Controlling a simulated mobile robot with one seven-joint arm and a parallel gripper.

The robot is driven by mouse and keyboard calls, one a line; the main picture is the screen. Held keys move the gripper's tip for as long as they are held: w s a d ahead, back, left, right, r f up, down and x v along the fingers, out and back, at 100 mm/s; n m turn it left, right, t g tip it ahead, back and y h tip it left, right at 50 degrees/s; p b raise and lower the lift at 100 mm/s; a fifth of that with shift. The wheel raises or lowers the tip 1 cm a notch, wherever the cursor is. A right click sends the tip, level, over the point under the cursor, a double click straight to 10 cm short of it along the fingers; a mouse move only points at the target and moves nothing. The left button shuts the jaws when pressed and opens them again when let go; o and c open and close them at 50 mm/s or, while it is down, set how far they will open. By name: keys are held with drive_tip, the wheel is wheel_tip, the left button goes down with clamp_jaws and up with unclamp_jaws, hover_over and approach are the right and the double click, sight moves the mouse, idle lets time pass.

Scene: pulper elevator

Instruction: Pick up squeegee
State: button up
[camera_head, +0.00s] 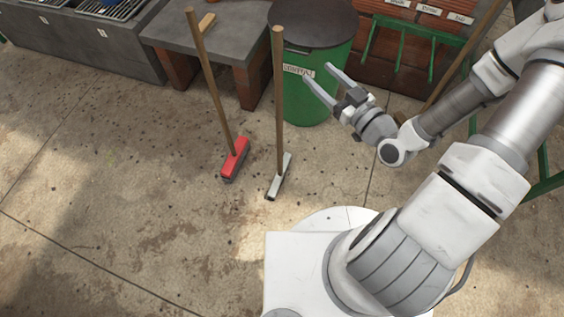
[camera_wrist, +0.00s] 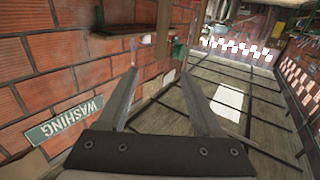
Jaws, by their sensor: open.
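The squeegee (camera_head: 279,120) stands upright on the concrete floor in the head view, with a long wooden handle and a narrow pale grey head with a dark edge. My gripper (camera_head: 317,73) is to the right of the handle's upper part in that view, over the green bin. Its two fingers are spread, apart from the handle, with nothing between them. In the wrist view my gripper (camera_wrist: 159,72) is also open and empty. I cannot make out the squeegee in the wrist view.
A red-headed broom (camera_head: 235,159) stands just left of the squeegee. The green bin (camera_head: 316,100) with a dark lid is behind it, and a stone bench (camera_head: 220,45) is behind left. Floor at left is clear. The wrist view shows a brick wall with a WASHING sign (camera_wrist: 65,121).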

sight(281, 39)
drive_tip(key=b+x, duration=0.2)
drive_tip(key=x, duration=1.5)
drive_tip(key=shift+a, duration=0.2)
drive_tip(key=shift+c, duration=0.4)
clamp_jaws()
drive_tip(key=shift+r, duration=0.1)
idle(0.4)
